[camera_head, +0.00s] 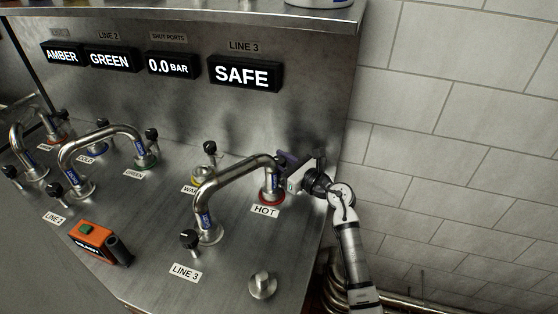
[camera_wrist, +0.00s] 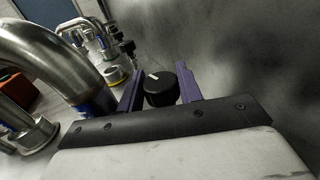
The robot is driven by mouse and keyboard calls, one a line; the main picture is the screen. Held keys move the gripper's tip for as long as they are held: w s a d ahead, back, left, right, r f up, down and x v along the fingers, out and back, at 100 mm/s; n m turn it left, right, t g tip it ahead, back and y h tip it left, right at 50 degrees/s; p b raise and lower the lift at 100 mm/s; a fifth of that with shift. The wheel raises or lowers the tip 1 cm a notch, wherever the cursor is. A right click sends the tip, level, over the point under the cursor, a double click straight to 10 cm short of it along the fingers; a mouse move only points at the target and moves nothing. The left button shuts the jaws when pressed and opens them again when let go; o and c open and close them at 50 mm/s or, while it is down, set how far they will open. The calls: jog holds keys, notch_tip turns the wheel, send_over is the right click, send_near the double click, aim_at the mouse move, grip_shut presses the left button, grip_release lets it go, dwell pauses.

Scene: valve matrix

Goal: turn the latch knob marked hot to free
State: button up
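The hot port, with a red ring (camera_head: 271,198), sits on the steel counter behind the HOT label (camera_head: 265,211). A bent steel pipe (camera_head: 233,171) runs from the LINE 3 fitting to it. My gripper (camera_head: 286,164) is at the hot port's back right, and it hides the latch knob in the head view. In the wrist view, a black knob (camera_wrist: 160,90) with a white pointer mark shows between the two purple fingers of my gripper (camera_wrist: 159,88). The fingers are apart, one on each side of the knob. I cannot tell whether they touch it.
The pipe also stands close left in the wrist view (camera_wrist: 60,55). Other bent pipes (camera_head: 98,140) and black knobs stand left. An orange device (camera_head: 96,243) lies in front, and a metal knob (camera_head: 262,285) is near the front edge. The panel display (camera_head: 245,74) reads SAFE.

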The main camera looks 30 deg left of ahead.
jog(key=shift+f+n+g+b, duration=0.4)
jog(key=shift+g+b, duration=0.2)
jog(key=shift+b, duration=0.95)
jog(key=shift+c, duration=0.2)
jog(key=n+g+b, duration=0.3)
jog(key=g+b, duration=0.1)
jog(key=b, duration=0.5)
jog(key=shift+g+b, duration=0.35)
jog(key=shift+g, duration=0.05)
jog(key=shift+r+n+g+b, duration=0.4)
jog(key=shift+g+b, duration=0.2)
jog(key=shift+b, duration=0.1)
jog(key=o, duration=0.7)
jog(key=b+v, duration=0.1)
jog(key=v, duration=0.6)
jog(key=b+v, duration=0.2)
jog(key=v, duration=0.5)
jog(key=shift+r+b, duration=0.2)
jog(key=shift+b, duration=0.1)
